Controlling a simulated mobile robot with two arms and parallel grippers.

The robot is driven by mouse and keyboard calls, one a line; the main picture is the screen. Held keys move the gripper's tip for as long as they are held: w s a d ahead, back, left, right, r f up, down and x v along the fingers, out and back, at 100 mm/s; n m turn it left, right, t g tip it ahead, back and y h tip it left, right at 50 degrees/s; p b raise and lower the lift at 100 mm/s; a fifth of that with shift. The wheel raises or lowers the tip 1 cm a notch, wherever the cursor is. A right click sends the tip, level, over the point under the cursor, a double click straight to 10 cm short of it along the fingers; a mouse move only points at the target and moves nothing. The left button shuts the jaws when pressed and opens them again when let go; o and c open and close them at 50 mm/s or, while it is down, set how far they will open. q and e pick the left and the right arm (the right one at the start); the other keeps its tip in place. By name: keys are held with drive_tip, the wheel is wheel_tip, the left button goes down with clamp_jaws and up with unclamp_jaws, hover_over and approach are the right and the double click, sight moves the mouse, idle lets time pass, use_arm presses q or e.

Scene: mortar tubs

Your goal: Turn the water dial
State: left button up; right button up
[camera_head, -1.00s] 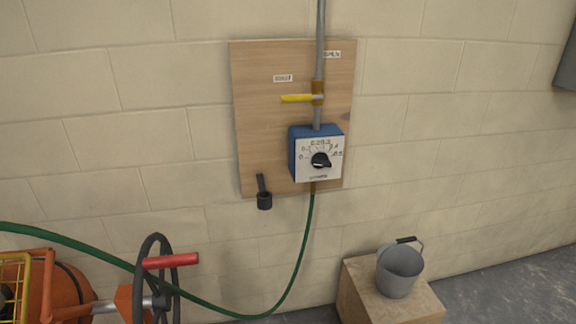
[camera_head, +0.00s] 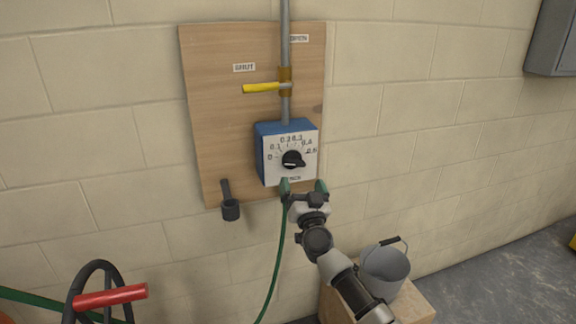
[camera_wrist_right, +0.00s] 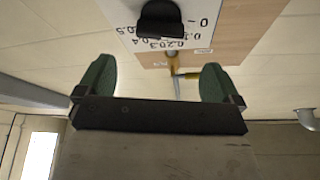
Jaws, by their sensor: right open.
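The water dial is a black knob (camera_head: 292,159) on the white numbered face of a blue box (camera_head: 262,152), mounted on a wooden board. Its pointer end lies toward the lower right. My right gripper (camera_head: 304,186) is open, its green fingertips just below the dial box in the head view. In the right wrist view the two green fingers (camera_wrist_right: 157,82) stand apart with nothing between them. The black knob (camera_wrist_right: 160,20) shows there upside down at the top edge, beyond the fingers and apart from them. My left gripper is not in view.
A yellow lever (camera_head: 262,88) sits on the pipe above the box, beside SHUT and OPEN labels. A green hose (camera_head: 277,262) hangs below. A grey bucket (camera_head: 384,272) stands on a block at lower right. A red-handled wheel (camera_head: 108,297) is at lower left.

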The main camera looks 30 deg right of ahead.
sight(296, 164)
drive_tip(key=x, duration=0.3)
drive_tip(key=b+x, duration=0.1)
drive_tip(key=x, duration=0.2)
drive_tip(key=shift+w+f, duration=0.15)
drive_tip(key=shift+w, duration=0.15)
drive_tip(key=shift+b+x, duration=0.4)
drive_tip(key=shift+x, duration=0.5)
drive_tip(key=c, duration=0.9)
drive_tip(key=shift+c, duration=0.2)
